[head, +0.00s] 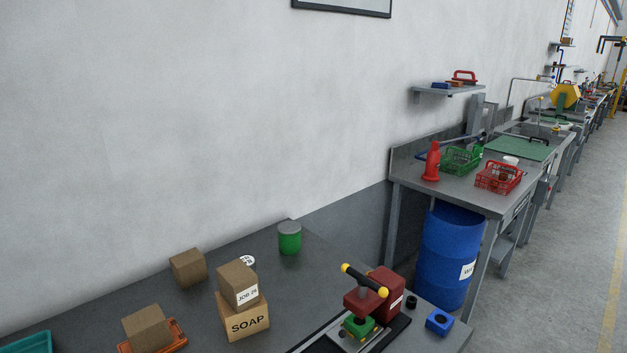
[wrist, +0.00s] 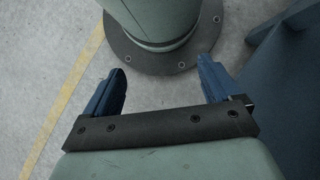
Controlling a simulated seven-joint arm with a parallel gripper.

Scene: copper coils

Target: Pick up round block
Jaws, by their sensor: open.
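No thing is marked as the round block. The clearest round one is a green cylinder (head: 289,240) with a grey top, standing upright near the back edge of the dark bench (head: 330,262) in the head view. A small black round piece (head: 411,302) and a blue block with a round hole (head: 439,322) are at the bench's right end. My gripper (wrist: 161,70) shows only in the wrist view. Its two blue fingers are apart with nothing between them, above the floor and a bolted round base. How far it is from the bench cannot be told.
A red press (head: 386,288) with a yellow-tipped handle stands right of the cylinder. Stacked boxes (head: 244,318), a brown box (head: 188,267) and an orange tray (head: 176,335) stand to the left. A blue drum (head: 450,250) is beyond the bench. The bench around the cylinder is mostly clear.

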